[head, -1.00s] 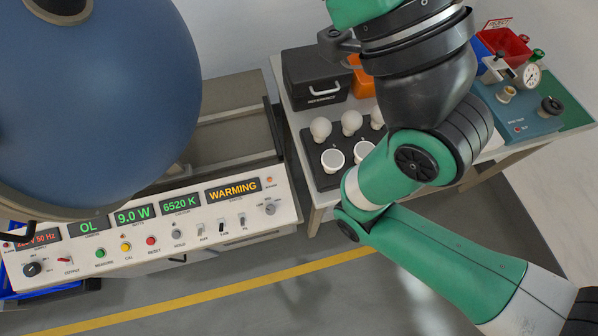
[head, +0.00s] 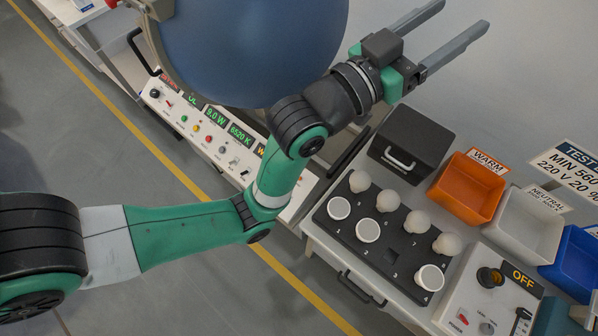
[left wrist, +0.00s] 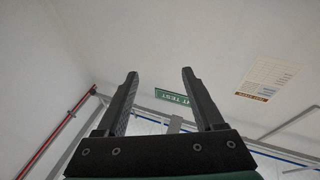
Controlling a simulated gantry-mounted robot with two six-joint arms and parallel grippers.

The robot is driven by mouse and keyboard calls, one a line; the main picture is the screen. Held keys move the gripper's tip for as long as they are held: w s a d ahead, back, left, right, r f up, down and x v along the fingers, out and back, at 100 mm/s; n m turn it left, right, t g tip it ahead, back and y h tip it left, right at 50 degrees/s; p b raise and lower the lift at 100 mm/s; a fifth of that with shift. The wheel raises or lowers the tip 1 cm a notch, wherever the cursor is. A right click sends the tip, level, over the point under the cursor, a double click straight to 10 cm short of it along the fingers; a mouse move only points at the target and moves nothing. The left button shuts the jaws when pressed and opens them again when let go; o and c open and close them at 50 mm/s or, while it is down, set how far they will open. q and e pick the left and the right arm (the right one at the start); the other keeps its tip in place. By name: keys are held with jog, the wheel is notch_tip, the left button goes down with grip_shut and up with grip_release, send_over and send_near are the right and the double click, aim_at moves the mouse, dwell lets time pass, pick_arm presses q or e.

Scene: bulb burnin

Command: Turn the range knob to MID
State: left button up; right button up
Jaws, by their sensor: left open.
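The console panel (head: 172,104) lies at an angle left of centre in the head view. A black knob (head: 155,93) sits at its far left end, beside several buttons. Its label is too small to read, and I cannot tell whether it is the range knob. My left arm and the blue-grey sphere cover much of the panel's right part. My left gripper (head: 463,14) is open and empty, raised at the top right, well away from the panel. In the left wrist view its open jaws (left wrist: 158,75) point toward a wall. My right gripper is not in view.
The large sphere (head: 250,45) overhangs the console. On the right are a black case (head: 410,140), a bulb tray (head: 375,262), an orange bin (head: 468,188), a white bin (head: 522,222), a blue bin (head: 578,262) and a box reading OFF (head: 470,290). The floor in front is clear.

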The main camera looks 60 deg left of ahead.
pick_arm(q)
jog(key=a+f+n+g+y+p, duration=0.1)
jog(key=a+f+g+p, duration=0.3)
jog(key=f, duration=0.8)
jog(key=a+f+n+g+y+p, duration=0.1)
jog(key=a+f+g+p, duration=0.3)
jog(key=f, duration=0.9)
jog(key=s+f+n+g+p, duration=0.1)
jog(key=s+f+g+p, duration=0.4)
jog(key=s+f, duration=0.75)
jog(key=s+f+n+g+p, duration=0.2)
jog(key=s+f+g+p, duration=0.25)
jog(key=s+f, duration=0.75)
jog(key=shift+h, duration=0.4)
jog(key=a+f+b, duration=0.1)
jog(key=f+b, duration=0.3)
jog(key=f, duration=0.1)
jog(key=w+a+f+b, duration=0.1)
jog(key=f+b, duration=0.1)
jog(key=shift+w+a+f+b, duration=0.1)
jog(key=shift+a+f+b, duration=0.2)
jog(key=shift+b, duration=0.05)
grip_shut()
